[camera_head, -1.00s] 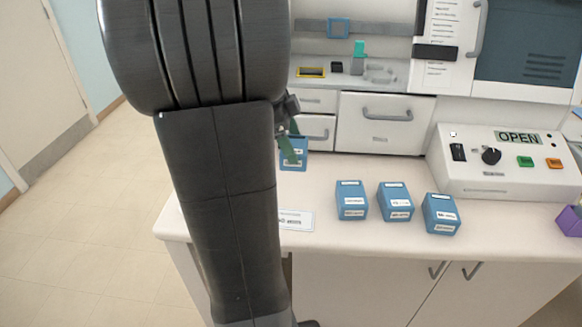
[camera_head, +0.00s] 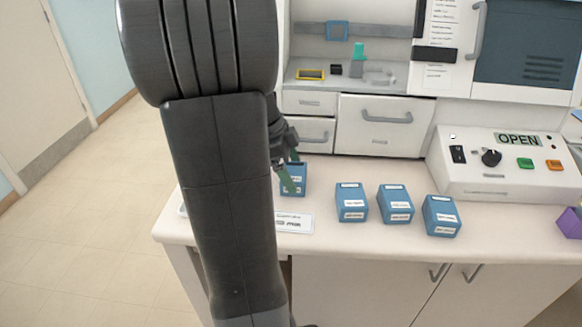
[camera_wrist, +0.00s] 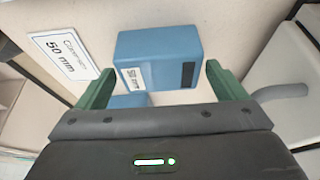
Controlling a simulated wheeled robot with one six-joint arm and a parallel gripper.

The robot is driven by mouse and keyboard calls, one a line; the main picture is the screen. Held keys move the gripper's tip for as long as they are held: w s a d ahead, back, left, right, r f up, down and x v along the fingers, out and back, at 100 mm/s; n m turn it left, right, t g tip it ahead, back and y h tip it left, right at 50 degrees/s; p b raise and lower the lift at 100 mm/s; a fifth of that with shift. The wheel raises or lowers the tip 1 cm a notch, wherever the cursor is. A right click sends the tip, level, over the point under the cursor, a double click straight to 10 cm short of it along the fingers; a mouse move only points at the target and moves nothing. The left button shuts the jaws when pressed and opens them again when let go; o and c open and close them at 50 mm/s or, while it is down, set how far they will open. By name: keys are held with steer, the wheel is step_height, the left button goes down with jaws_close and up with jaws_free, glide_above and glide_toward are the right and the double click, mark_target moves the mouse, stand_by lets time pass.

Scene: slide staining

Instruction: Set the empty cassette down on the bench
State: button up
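The blue cassette (camera_head: 299,174) is on the left part of the bench (camera_head: 330,243), behind the row of blue boxes. In the head view a green finger hides part of it, and I cannot tell there whether it rests on the bench. In the wrist view the cassette (camera_wrist: 160,55) lies ahead, between the fingers, with a white label and a dark strip. My gripper (camera_wrist: 165,75) is open, its two green fingers wide apart, with a gap on each side of the cassette. In the head view the gripper (camera_head: 290,176) is partly hidden by my arm.
Blue boxes (camera_head: 352,203), (camera_head: 396,204) and (camera_head: 441,216) stand to the right. A 50 mm sign (camera_head: 292,222) lies in front of the cassette. A control panel (camera_head: 503,163) reading OPEN is at right. Drawers (camera_head: 381,127) stand behind. Bare bench separates these.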

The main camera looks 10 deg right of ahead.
steer(key=shift+o, duration=0.2)
steer(key=shift+r, duration=0.1)
steer(key=shift+r, duration=0.25)
steer(key=v, duration=1.1)
steer(key=shift+a+r+p, duration=0.25)
steer(key=shift+r+p, duration=0.05)
steer(key=shift+p, duration=0.1)
